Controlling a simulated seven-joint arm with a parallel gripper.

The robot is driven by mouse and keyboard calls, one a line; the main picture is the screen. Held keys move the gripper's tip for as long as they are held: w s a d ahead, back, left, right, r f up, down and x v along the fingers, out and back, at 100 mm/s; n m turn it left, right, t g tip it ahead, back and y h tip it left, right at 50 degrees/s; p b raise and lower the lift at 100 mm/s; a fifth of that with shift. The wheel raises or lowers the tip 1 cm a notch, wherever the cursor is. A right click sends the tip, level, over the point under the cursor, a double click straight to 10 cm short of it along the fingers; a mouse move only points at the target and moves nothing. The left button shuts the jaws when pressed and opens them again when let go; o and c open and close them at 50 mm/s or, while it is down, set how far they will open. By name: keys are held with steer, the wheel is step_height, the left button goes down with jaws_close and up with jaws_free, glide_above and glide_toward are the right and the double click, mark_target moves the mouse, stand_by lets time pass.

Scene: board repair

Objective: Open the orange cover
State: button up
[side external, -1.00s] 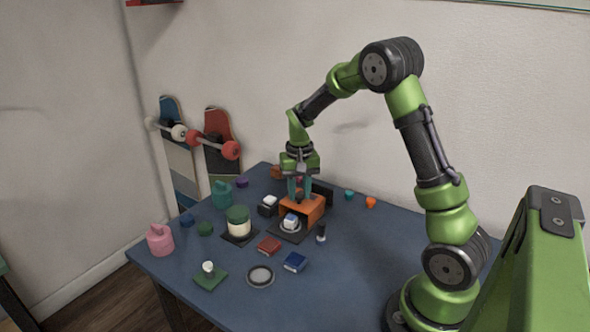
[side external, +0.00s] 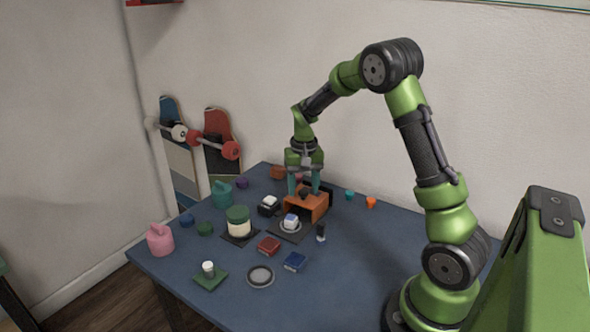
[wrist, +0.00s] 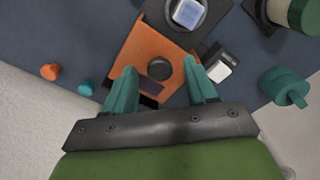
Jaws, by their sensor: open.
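The orange cover (side external: 318,208) is box-shaped and stands on a dark base near the back middle of the table. It shows in the wrist view (wrist: 147,47) with a round black knob (wrist: 158,68) on top. My gripper (side external: 304,192) is open and low over the cover. In the wrist view its teal fingers (wrist: 160,66) stand either side of the knob, with gaps showing. A white-and-blue block (side external: 291,221) sits on a round pale seat at the cover's front side; the cover's inside is mostly hidden.
A green-lidded jar (side external: 238,221) and a black-and-white block (side external: 268,205) stand left of the cover. A small black-and-white piece (side external: 321,232) stands close on its right. Red (side external: 269,245) and blue (side external: 295,262) blocks lie in front. The table's right front is clear.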

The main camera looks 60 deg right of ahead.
mark_target(303, 202)
step_height(303, 202, up, 17)
steer(key=shift+f, duration=0.2)
stand_by(0.3)
steer(key=s+a+n+t+y, duration=0.1)
steer(key=s+a+n+t, duration=0.1)
steer(key=s+a, duration=0.6)
steer(key=s+a+n+t+y, duration=0.1)
steer(key=s+a+n+t, duration=0.2)
steer(key=a, duration=1)
steer(key=s+t, duration=0.2)
steer(key=s, duration=0.3)
steer(key=shift+a, duration=0.15)
